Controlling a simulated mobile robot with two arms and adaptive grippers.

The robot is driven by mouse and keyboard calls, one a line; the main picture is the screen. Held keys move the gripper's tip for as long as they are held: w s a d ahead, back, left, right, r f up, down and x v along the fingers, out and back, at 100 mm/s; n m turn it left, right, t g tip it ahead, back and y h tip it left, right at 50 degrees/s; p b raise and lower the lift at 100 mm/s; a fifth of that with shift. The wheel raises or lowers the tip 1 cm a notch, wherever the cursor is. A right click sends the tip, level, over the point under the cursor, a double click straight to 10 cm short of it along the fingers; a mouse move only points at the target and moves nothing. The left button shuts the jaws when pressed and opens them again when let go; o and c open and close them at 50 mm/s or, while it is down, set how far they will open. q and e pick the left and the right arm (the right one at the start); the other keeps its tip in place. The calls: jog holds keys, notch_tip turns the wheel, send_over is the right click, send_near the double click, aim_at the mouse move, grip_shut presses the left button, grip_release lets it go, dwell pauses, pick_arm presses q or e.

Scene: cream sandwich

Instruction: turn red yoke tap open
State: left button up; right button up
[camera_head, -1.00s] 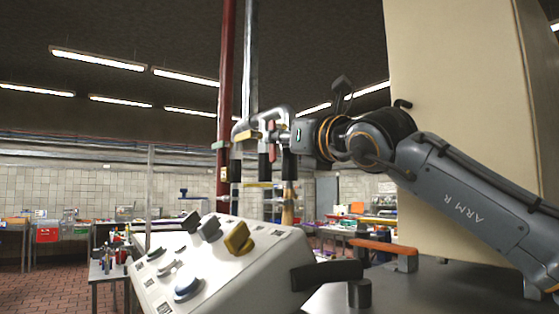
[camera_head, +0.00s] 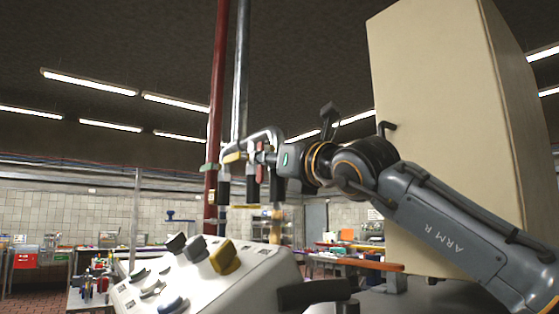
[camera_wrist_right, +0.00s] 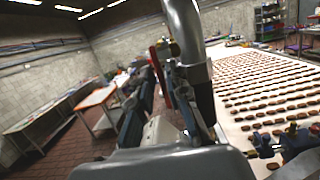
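The red handle (camera_head: 260,172) of the tap hangs beside the bent grey pipe in the head view. It also shows as a red bar left of the grey pipe in the right wrist view (camera_wrist_right: 158,68). My right gripper (camera_head: 264,187) is at the tap, with dark fingers either side of the red handle. A small gap seems to show beside the handle, so the fingers look open around it; contact is not clear. A yellow part (camera_head: 235,157) sits just left of the gripper. My left gripper is out of view.
A tall red pipe (camera_head: 215,110) and a grey pipe (camera_head: 241,80) rise behind the tap. A sloped white console (camera_head: 210,285) with several knobs stands below. A large beige cabinet (camera_head: 430,110) is behind my right arm.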

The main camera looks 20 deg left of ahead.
jog(key=v, duration=1.2)
jog(key=shift+w, duration=0.1)
